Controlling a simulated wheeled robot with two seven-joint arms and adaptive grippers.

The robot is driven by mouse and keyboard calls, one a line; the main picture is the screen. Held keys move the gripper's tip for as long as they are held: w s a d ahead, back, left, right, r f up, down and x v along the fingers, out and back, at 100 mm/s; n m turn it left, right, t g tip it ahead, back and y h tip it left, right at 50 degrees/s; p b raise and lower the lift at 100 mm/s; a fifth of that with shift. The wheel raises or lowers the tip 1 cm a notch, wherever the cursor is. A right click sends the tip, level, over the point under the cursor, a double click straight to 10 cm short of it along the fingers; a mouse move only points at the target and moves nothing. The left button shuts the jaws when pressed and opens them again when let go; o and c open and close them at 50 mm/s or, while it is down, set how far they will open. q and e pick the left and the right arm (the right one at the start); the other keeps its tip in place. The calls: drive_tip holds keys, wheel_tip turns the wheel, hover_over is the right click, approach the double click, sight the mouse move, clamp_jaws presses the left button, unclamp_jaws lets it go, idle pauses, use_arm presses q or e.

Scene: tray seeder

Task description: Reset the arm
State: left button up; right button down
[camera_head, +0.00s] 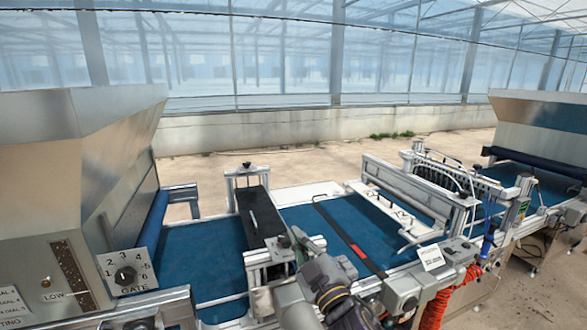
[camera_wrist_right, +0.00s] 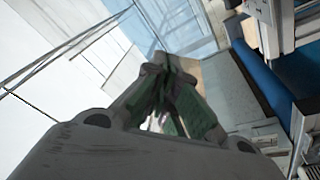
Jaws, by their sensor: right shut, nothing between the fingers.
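My right arm comes in at the bottom middle of the head view, and my right gripper (camera_head: 300,238) is in front of the seeder line's blue belt (camera_head: 342,218). In the right wrist view the fingers of my right gripper (camera_wrist_right: 168,72) meet at their tips, with nothing visible between them. The fingers have green inner pads. My left gripper is not seen in either view.
A large metal hopper (camera_head: 45,170) with a gate dial (camera_head: 125,275) stands at left. A second hopper (camera_head: 540,130) is at far right. Frames and a dark roller cover (camera_head: 262,215) cross the belt. A red coiled hose (camera_head: 436,300) hangs at lower right.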

drive_tip(key=s+d+f+m+g+h, duration=0.2)
drive_tip(key=d+f+m+g+h, duration=0.15)
drive_tip(key=d+f, duration=0.4)
drive_tip(key=s+d+f+m+g+h, duration=0.25)
drive_tip(key=d+f+m+h, duration=0.2)
drive_tip(key=f, duration=0.65)
drive_tip(key=s+d+f+m+g, duration=0.1)
drive_tip(key=s+d+f+g, duration=0.35)
drive_tip(key=s+f, duration=0.4)
drive_tip(key=s+d+f+m+g, duration=0.2)
drive_tip(key=s+d+f+g, duration=0.25)
drive_tip(key=s+f, duration=0.4)
drive_tip(key=s+f+g, duration=0.1)
drive_tip(key=s+f, duration=0.1)
drive_tip(key=f, duration=1.4)
drive_tip(key=s+f+g, duration=0.1)
drive_tip(key=s+f, duration=0.1)
drive_tip(key=f, duration=1.4)
drive_tip(key=s+d+f, duration=0.2)
drive_tip(key=s+f, duration=0.7)
drive_tip(key=s, duration=0.2)
drive_tip(key=s+d+f, duration=0.1)
drive_tip(key=s+f, duration=0.9)
drive_tip(key=s, duration=0.1)
drive_tip(key=shift+s+d+n+g, duration=0.2)
drive_tip(key=shift+d+n+g, duration=0.1)
drive_tip(key=shift+d+g, duration=0.1)
